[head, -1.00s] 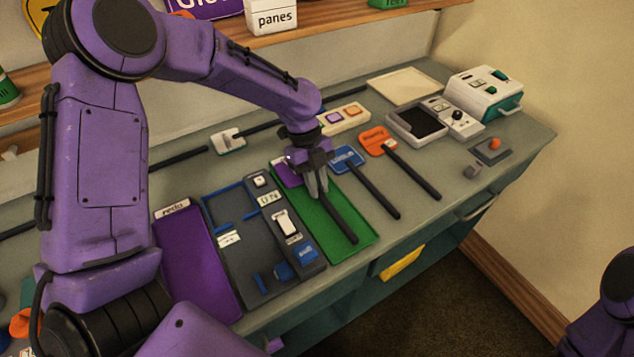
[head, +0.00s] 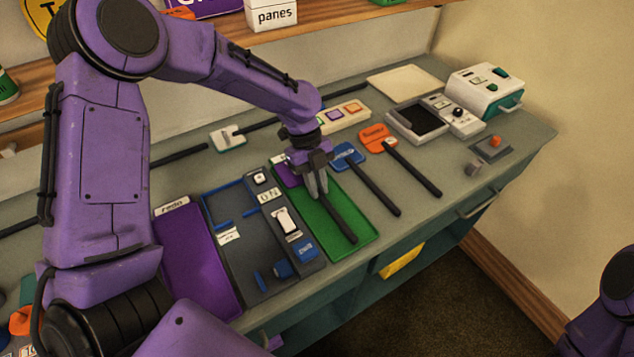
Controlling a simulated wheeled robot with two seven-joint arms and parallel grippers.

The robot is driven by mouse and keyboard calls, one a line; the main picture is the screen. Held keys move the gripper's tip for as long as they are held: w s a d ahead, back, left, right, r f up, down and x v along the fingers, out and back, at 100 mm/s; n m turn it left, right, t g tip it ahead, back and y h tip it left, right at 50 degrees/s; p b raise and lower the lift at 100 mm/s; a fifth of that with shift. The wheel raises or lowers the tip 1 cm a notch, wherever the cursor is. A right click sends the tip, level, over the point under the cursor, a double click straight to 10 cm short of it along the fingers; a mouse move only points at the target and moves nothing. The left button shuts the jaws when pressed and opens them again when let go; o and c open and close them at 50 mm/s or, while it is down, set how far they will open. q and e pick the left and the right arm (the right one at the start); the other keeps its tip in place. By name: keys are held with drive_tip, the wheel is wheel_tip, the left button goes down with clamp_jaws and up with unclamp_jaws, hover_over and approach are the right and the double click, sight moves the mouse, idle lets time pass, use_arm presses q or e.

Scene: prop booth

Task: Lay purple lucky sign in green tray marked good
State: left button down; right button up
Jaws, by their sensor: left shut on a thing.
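The purple lucky sign has a purple head (head: 288,175) and a long dark handle (head: 338,219). It lies over the green tray (head: 352,205), with the handle running toward the tray's front edge. My left gripper (head: 318,192) points down over the tray's back part and is shut on the sign near its head. The gripper hides part of the sign and any wording on the tray. I cannot tell whether the sign touches the tray floor. Only a purple part of my right arm shows at the lower right; its gripper is out of view.
A dark switch panel (head: 262,235) and a purple tray (head: 195,260) stand left of the green tray. Blue (head: 347,155) and orange (head: 377,138) signs lie to its right. A white-and-green machine (head: 486,90) stands at the back right. The counter's right front is mostly clear.

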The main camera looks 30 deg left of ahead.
use_arm(q)
drive_tip(key=shift+f, duration=0.35)
idle(0.9)
drive_tip(key=shift+f+p, duration=0.1)
drive_tip(key=shift+p, duration=0.2)
idle(0.4)
drive_tip(key=c, duration=0.9)
unclamp_jaws()
drive_tip(key=shift+o, duration=0.2)
wheel_tip(320, 180, up, 8)
drive_tip(key=p, duration=0.8)
drive_tip(key=shift+s, duration=0.1)
